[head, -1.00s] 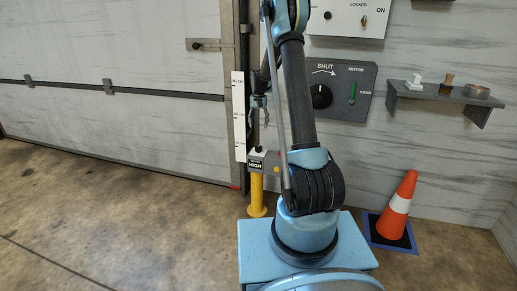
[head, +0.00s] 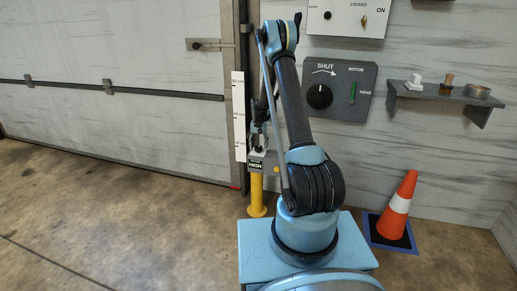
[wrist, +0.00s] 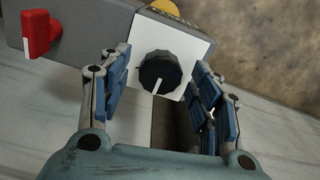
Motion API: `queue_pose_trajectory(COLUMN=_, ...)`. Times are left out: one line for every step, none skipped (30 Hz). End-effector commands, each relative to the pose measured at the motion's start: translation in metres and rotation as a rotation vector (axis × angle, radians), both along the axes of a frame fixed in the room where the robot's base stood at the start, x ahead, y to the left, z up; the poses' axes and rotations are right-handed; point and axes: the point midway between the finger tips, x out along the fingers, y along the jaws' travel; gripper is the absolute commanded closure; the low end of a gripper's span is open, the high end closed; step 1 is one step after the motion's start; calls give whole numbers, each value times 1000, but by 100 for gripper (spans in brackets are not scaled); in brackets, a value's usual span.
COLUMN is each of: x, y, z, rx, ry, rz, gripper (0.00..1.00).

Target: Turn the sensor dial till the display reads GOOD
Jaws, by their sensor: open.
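The sensor box (head: 270,160) sits on a yellow post (head: 257,195) beside the door frame. Its display (head: 255,166) seems to read HIGH, in small letters. In the wrist view the sensor dial (wrist: 160,72) is a round black knob with a white pointer line, on a white plate (wrist: 140,37). The pointer points toward the bottom of the picture. My gripper (head: 258,137) is just above the box. In the wrist view its two blue-padded fingers are open, one on each side of the dial, with a gap to the knob on both sides.
A red lever (wrist: 40,32) is on the grey box left of the dial in the wrist view. A wall panel (head: 340,90) with a SHUT knob, a shelf (head: 445,97) and an orange cone (head: 398,205) stand to the right. The floor at left is clear.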

Motion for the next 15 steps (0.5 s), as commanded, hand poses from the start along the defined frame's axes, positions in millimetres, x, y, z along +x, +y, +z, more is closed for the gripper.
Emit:
queue_pose_trajectory(x=0, y=0, z=-2, rx=0, ry=0, rz=0, gripper=43)
queue_pose_trajectory(x=0, y=0, z=-2, rx=0, ry=0, rz=0, gripper=43)
queue_pose_trajectory(x=0, y=0, z=-3, rx=0, ry=0, rz=0, gripper=43)
queue_pose_trajectory(x=0, y=0, z=-3, rx=0, ry=0, rz=0, gripper=43)
queue_pose_trajectory(x=0, y=0, z=-3, rx=0, ry=0, rz=0, gripper=43)
queue_pose_trajectory(x=0, y=0, z=-3, rx=0, ry=0, rz=0, gripper=43)
queue_pose_trajectory(x=0, y=0, z=-3, rx=0, ry=0, rz=0, gripper=43)
queue_pose_trajectory(x=0, y=0, z=-3, rx=0, ry=0, rz=0, gripper=43)
queue_pose_trajectory(x=0, y=0, z=-3, rx=0, ry=0, rz=0, gripper=43)
queue_pose_trajectory(x=0, y=0, z=-3, rx=0, ry=0, rz=0, gripper=43)
queue_pose_trajectory(x=0, y=0, z=-3, rx=0, ry=0, rz=0, gripper=47)
queue_pose_trajectory(x=0, y=0, z=-3, rx=0, ry=0, rz=0, gripper=56)
queue_pose_trajectory(x=0, y=0, z=-3, rx=0, ry=0, rz=0, gripper=63)
queue_pose_trajectory(x=0, y=0, z=-3, rx=0, ry=0, rz=0, gripper=70)
queue_pose_trajectory(x=0, y=0, z=-3, rx=0, ry=0, rz=0, gripper=79)
